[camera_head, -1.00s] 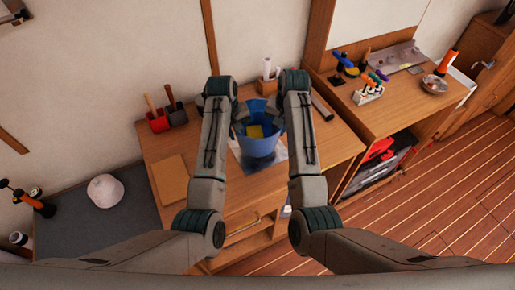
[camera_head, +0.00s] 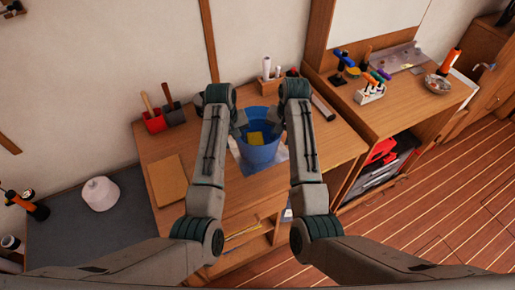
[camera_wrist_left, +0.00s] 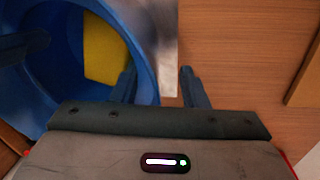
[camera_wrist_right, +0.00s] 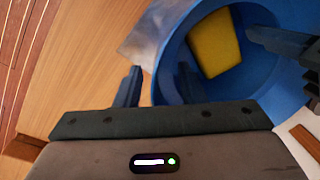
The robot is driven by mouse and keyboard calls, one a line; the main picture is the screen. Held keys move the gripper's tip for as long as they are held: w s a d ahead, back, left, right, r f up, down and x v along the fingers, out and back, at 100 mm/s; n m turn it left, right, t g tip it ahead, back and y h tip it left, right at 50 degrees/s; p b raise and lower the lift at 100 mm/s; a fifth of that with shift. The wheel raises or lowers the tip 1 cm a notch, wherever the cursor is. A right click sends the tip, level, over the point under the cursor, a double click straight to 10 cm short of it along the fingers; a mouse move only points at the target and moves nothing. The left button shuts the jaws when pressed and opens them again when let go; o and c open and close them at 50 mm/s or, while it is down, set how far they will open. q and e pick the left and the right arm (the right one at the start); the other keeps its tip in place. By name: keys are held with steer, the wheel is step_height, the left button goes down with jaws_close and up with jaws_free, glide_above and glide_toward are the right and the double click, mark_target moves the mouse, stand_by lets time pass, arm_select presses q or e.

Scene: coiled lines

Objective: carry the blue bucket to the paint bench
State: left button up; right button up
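The blue bucket (camera_head: 262,158) is upright over a grey sheet on the wooden bench (camera_head: 215,205) with the brush pots; its base is hidden. A yellow block (camera_head: 255,138) is inside it. My left gripper (camera_wrist_left: 160,88) straddles the bucket's rim on the left, one finger inside and one outside. Bare sheet shows between the outer finger and the bucket wall. My right gripper (camera_wrist_right: 158,84) straddles the opposite side the same way, with a gap beside the wall. The bucket also shows in the left wrist view (camera_wrist_left: 50,85) and right wrist view (camera_wrist_right: 262,75).
Red and dark brush pots (camera_head: 153,121) and a tan board (camera_head: 168,181) are on the bench's left. A second bench (camera_head: 400,110) at right holds tools and a bowl (camera_head: 437,84). Open floor lies at right.

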arm_select(q)
steer(key=o, duration=0.8)
steer(key=shift+d, duration=0.1)
arm_select(e)
steer(key=shift+a, duration=0.1)
arm_select(q)
steer(key=r, duration=0.5)
steer(key=a+r, duration=0.1)
steer(key=r, duration=0.1)
steer(key=shift+s+a+r, duration=0.1)
steer(key=shift+s+r, duration=0.05)
steer(key=shift+r, duration=0.05)
arm_select(e)
steer(key=shift+o, duration=0.2)
steer(key=o, duration=0.7)
steer(key=shift+o, duration=0.2)
